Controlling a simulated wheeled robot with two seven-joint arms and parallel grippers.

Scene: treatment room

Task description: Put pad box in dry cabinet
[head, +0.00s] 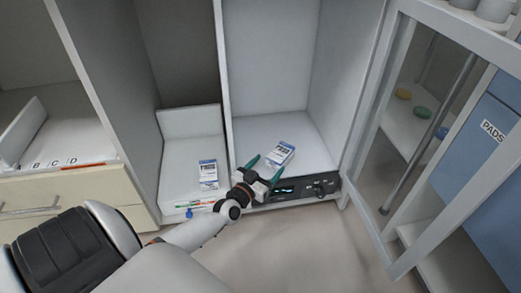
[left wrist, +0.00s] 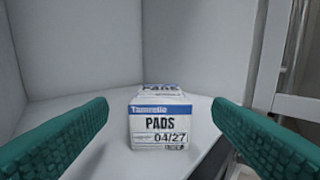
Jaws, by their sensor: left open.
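A white and blue pad box (head: 281,152) stands on the floor of the open dry cabinet (head: 262,130), the compartment with a dark control panel at its front. In the left wrist view the pad box (left wrist: 160,125) shows its front label, PADS 04/27, and stands upright. My left gripper (head: 268,165) reaches in over the cabinet's front edge. Its green fingers are open, one on each side of the box, with gaps between fingers and box in the left wrist view. My right gripper is not in view.
The control panel (head: 290,190) has a lit display. A similar box (head: 208,172) stands in the compartment to the left. A glass-paned door (head: 440,130) stands open at the right. A blue bin marked PADS (head: 490,132) is behind it. Drawers are at far left.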

